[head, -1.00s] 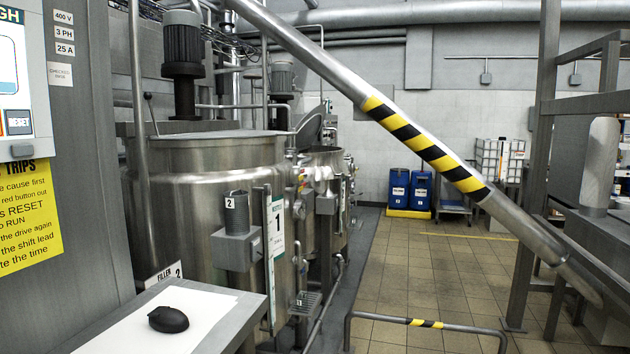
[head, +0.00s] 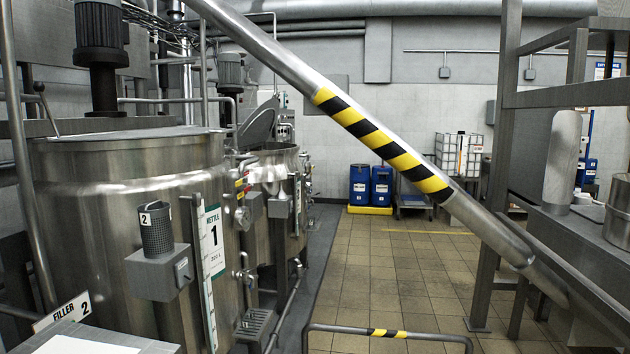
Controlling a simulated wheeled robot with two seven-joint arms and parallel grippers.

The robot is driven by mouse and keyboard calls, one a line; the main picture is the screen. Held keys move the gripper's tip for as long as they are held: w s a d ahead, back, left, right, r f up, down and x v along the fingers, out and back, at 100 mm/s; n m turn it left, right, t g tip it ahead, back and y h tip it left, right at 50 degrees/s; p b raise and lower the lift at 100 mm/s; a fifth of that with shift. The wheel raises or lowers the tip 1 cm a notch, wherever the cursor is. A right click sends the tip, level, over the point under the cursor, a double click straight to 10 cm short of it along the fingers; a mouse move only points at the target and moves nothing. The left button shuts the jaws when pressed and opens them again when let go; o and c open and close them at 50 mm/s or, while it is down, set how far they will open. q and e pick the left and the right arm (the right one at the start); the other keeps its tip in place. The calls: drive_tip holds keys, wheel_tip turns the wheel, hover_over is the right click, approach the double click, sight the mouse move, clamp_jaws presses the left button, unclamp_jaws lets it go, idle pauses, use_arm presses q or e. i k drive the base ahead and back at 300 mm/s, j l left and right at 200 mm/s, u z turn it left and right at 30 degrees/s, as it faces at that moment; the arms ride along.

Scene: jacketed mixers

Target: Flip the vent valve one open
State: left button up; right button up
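Kettle 1 (head: 135,190), a large steel jacketed vessel, stands at the left in the head view, with a white sign (head: 213,240) reading KETTLE 1. A second kettle (head: 278,165) with a raised lid stands behind it. Small valves and fittings with red and yellow parts (head: 242,190) sit between the kettles. They are too small to tell which is vent valve one or how its handle stands. A thin lever (head: 42,100) with a dark knob rises behind kettle 1 at the far left. Neither of my grippers is in view.
A sloping steel pipe with yellow-black stripes (head: 385,145) crosses the view. A low striped rail (head: 388,333) stands in front. Tiled floor (head: 390,260) is free beyond it. Blue drums (head: 370,185) stand at the back; a steel frame (head: 497,170) is at right.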

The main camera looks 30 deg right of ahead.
sight(238, 183)
drive_tip(key=i+l+z, duration=0.35)
drive_tip(key=i+l, duration=0.45)
drive_tip(key=i, duration=0.1)
